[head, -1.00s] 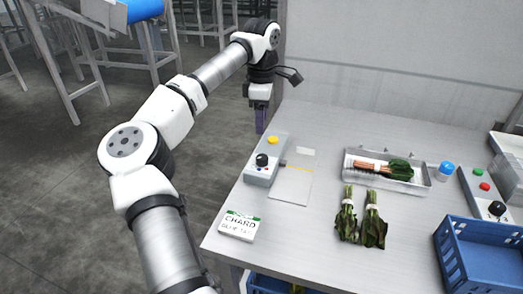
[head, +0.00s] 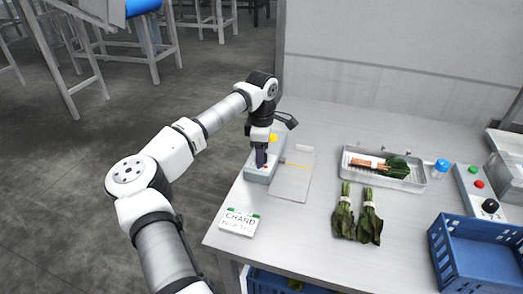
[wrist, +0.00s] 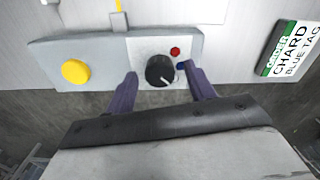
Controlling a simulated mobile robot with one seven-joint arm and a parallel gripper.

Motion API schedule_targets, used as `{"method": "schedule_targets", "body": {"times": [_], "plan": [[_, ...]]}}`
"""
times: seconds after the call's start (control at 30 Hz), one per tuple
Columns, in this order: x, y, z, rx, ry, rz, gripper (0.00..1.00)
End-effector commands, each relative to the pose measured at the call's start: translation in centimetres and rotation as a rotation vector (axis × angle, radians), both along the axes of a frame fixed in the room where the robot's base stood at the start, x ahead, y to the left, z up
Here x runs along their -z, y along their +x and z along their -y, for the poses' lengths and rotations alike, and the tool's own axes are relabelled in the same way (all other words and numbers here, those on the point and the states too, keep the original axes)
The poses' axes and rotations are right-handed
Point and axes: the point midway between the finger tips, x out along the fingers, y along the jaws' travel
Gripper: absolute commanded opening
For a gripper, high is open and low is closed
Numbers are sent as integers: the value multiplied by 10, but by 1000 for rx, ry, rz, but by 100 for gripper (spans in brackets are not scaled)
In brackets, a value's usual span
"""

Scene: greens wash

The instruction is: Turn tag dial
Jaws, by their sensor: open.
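The tag dial is a black round knob (wrist: 160,71) with a white pointer line, on a light plate of a grey control box (wrist: 100,47). In the wrist view a red dot and a blue dot (wrist: 181,66) show beside the dial. My gripper (wrist: 160,80) is open, with one purple finger on each side of the dial and gaps to it. In the head view my gripper (head: 262,165) is over the near end of the grey box and hides the dial. I cannot tell whether the fingers touch the plate.
A yellow button (wrist: 75,71) is on the same box. A card reading CHARD, BLUE TAG (wrist: 291,50) lies nearby. Two leafy bunches (head: 356,215), a metal tray (head: 384,182), a blue crate (head: 485,258) and another button box (head: 480,187) stand to the right.

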Motion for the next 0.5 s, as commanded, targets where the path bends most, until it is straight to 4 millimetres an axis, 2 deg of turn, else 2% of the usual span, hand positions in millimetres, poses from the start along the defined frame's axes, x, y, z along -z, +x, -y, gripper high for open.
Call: {"method": "schedule_targets", "body": {"times": [0.07,0.33,0.5], "plan": [[0,0,0,0,0,0,46],[0,0,0,0,0,-1,11],[0,0,0,-6,0,-1,9]]}}
